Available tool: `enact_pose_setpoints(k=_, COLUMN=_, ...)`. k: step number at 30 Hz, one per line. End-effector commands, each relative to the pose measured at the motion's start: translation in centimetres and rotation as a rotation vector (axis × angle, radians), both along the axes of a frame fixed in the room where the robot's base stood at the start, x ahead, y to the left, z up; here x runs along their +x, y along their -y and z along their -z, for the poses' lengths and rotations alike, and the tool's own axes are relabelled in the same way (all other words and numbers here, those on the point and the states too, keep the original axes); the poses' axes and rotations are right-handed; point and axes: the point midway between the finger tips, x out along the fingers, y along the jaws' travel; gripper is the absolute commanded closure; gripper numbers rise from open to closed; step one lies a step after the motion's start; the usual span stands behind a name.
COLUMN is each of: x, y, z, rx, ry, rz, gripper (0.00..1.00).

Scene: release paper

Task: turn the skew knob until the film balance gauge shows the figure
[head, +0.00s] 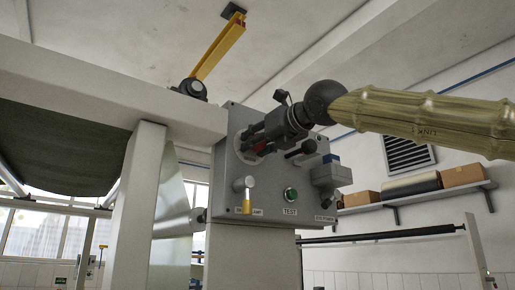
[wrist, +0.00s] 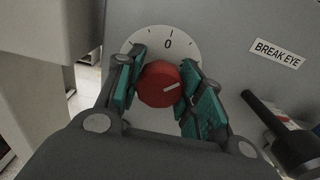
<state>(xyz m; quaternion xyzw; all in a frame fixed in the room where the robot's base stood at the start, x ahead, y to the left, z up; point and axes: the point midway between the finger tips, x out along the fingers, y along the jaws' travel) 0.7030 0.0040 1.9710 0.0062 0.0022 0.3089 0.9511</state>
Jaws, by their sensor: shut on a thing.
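A red knob (wrist: 158,84) with a white pointer line sits on the grey panel. The pointer aims to the right and slightly up. Behind it is a pale round dial (wrist: 192,40) with tick marks and a 0 at the top. My gripper (wrist: 160,90) has its teal-padded fingers closed on the knob from both sides. In the head view my gripper (head: 262,140) is at the upper left of the grey control panel (head: 228,190), and only a bit of the red knob (head: 260,147) shows. I cannot make out a film balance gauge reading.
A black lever (wrist: 270,120) sticks out right of the knob, below the BREAK EYE label (wrist: 278,53). The panel also bears a green TEST button (head: 291,194), a yellow-and-white lever (head: 246,195) and a grey switch box (head: 328,175). A white post (head: 140,200) stands left.

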Motion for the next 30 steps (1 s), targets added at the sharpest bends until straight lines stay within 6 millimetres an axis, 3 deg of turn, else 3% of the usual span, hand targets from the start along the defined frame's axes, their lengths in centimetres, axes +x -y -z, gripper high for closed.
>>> enact_pose_setpoints(k=18, x=0.03, y=0.15, z=0.06, rx=0.45, ry=-0.32, rz=-0.001, gripper=0.86)
enact_pose_setpoints(k=30, x=0.05, y=0.22, z=-0.11, rx=0.603, ry=-0.433, rz=0.0, gripper=0.86)
